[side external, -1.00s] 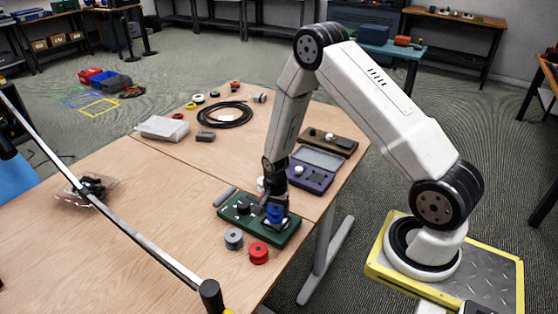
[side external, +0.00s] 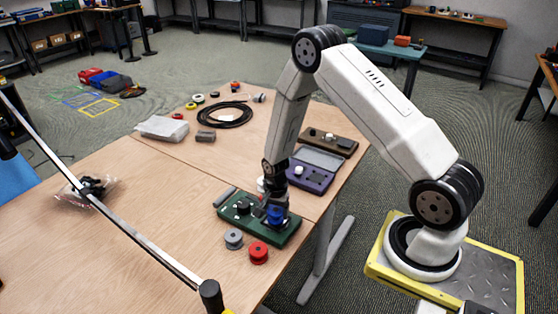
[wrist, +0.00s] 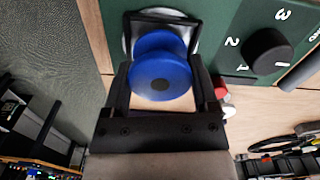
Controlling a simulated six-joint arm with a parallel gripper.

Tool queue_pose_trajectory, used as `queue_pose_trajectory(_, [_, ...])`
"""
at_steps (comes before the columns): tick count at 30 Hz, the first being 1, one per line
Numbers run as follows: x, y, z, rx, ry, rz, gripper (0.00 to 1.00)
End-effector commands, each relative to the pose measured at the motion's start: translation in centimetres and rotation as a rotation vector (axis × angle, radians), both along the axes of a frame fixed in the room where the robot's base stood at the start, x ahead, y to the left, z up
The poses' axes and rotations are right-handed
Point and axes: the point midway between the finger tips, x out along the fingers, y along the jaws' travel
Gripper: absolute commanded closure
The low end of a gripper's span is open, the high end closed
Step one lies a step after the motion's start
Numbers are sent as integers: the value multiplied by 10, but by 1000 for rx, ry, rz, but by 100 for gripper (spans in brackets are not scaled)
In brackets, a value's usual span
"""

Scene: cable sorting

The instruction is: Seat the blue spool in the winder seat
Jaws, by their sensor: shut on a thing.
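The blue spool (side external: 275,215) is held by my gripper over the right end of the green winder board (side external: 241,221). In the wrist view the blue spool (wrist: 161,70) sits between the two black fingers of my gripper (wrist: 165,95), which is shut on it. Behind the spool is a pale round seat with a dark frame (wrist: 134,35), mostly covered by the spool. The spool overlaps this seat, but I cannot tell whether it touches the bottom. A black knob (wrist: 268,52) marked with numbers is on the same board.
A grey spool (side external: 233,238) and a red spool (side external: 258,252) stand on the table in front of the board. A purple case (side external: 307,178) lies behind it. A black cable coil (side external: 226,115) lies farther back.

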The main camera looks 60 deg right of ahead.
Motion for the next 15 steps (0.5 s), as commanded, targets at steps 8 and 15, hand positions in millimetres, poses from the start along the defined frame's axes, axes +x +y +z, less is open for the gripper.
queue_pose_trajectory(8, [0,0,-6,0,0,0,82])
queue_pose_trajectory(15, [0,0,-7,0,0,0,82])
